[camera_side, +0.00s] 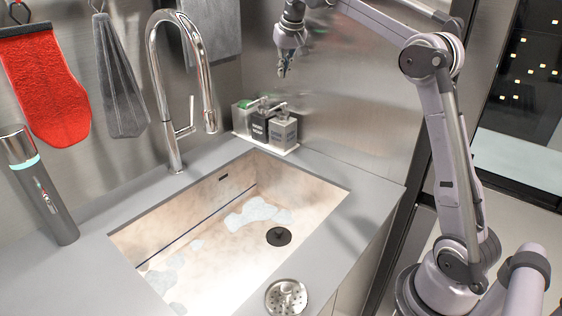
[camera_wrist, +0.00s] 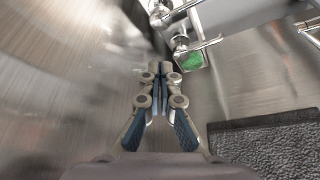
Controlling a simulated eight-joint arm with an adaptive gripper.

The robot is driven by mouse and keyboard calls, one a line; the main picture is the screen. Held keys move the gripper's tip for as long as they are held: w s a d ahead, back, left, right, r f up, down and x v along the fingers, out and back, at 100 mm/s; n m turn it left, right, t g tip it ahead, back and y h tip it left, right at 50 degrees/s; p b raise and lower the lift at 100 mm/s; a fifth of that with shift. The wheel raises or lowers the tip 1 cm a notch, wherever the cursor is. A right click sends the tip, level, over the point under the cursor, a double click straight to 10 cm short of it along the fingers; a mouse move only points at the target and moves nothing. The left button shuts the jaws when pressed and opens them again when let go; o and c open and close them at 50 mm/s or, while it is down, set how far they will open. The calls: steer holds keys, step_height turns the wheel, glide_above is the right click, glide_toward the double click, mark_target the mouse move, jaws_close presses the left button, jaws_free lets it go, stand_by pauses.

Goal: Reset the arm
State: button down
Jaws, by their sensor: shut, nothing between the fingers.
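My gripper (camera_side: 285,64) hangs in the air in front of the steel back wall, above and slightly right of the soap dispensers, touching nothing. In the wrist view my gripper (camera_wrist: 160,68) points up the picture with its two fingers together and nothing between them. My arm rises from the lower right of the side view and reaches left across the top to the gripper.
Soap dispensers (camera_side: 283,131) stand in a caddy at the back counter corner, below my gripper. A curved tap (camera_side: 160,90) rises left of them. The sink (camera_side: 190,235) has a drain. A red mitt (camera_side: 45,85) and grey cloths hang left. A dark cylinder (camera_side: 40,190) stands on the counter.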

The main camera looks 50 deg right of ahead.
steer(key=s+a+f+n+t, duration=0.2)
steer(key=s+a+f+n, duration=0.1)
steer(key=s+a, duration=1.05)
steer(key=s+a+f+n+t+y, duration=0.1)
steer(key=s+a+f+n+y, duration=0.1)
steer(key=s+a+f, duration=0.8)
steer(key=s+f+n, duration=0.1)
steer(key=s+f, duration=0.2)
steer(key=s, duration=0.1)
steer(key=shift+a, duration=0.4)
